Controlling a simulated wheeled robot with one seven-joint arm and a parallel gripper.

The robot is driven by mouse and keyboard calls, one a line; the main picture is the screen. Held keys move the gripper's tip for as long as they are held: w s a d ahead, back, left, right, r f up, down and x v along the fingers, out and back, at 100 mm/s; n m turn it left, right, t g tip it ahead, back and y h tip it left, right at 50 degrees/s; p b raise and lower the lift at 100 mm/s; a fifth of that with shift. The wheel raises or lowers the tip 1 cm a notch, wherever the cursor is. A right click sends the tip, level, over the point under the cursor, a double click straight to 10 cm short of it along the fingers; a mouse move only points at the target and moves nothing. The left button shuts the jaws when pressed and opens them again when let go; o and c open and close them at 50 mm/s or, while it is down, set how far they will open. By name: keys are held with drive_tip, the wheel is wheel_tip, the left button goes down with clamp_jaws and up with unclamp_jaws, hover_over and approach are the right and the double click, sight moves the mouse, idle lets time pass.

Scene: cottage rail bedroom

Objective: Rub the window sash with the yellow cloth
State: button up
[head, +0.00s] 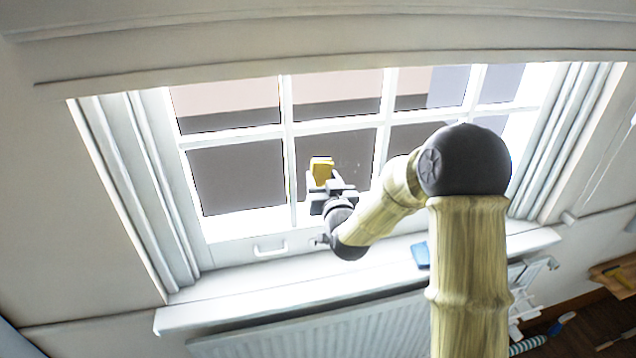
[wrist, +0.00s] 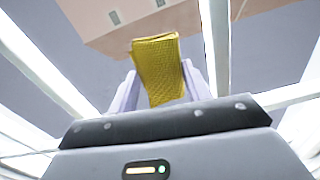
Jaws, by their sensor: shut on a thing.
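The yellow cloth (head: 322,169) is held in my gripper (head: 324,184), which is shut on it. In the wrist view the folded cloth (wrist: 158,70) stands up between the two fingers (wrist: 160,92). The white window sash (head: 288,150), with several panes and glazing bars, fills the middle of the head view. My gripper is in front of a lower pane, just right of a vertical bar. I cannot tell whether the cloth touches the glass or is a little apart from it. My arm hides part of the lower right panes.
A white sill (head: 210,300) runs below the window, with a blue object (head: 420,254) on it. A handle (head: 270,249) sits on the lower rail. A radiator (head: 300,330) is under the sill. A wooden surface (head: 615,275) with items is at the far right.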

sight(360, 167)
drive_tip(key=shift+w+d, duration=0.2)
drive_tip(key=shift+d, duration=0.4)
drive_tip(key=shift+w+d, duration=0.2)
drive_tip(key=shift+d, duration=0.4)
drive_tip(key=shift+w+d+b, duration=0.25)
drive_tip(key=shift+d+b, duration=0.15)
drive_tip(key=shift+d, duration=0.55)
drive_tip(key=shift+w+d+b, duration=0.25)
drive_tip(key=shift+d+b, duration=0.15)
drive_tip(key=shift+d, duration=0.55)
drive_tip(key=shift+d, duration=0.1)
drive_tip(key=shift+w+d+r+b, duration=0.1)
drive_tip(key=shift+w+d+b, duration=0.15)
drive_tip(key=shift+d, duration=0.7)
drive_tip(key=shift+w+d+b, duration=0.1)
drive_tip(key=shift+w+d, duration=0.25)
drive_tip(key=shift+d, duration=0.55)
drive_tip(key=shift+s, duration=0.1)
drive_tip(key=shift+s+d+f+b, duration=0.15)
drive_tip(key=shift+s+f+b, duration=0.05)
drive_tip(key=shift+s+b, duration=0.1)
drive_tip(key=shift+b+v, duration=0.7)
drive_tip(key=shift+v, duration=1.75)
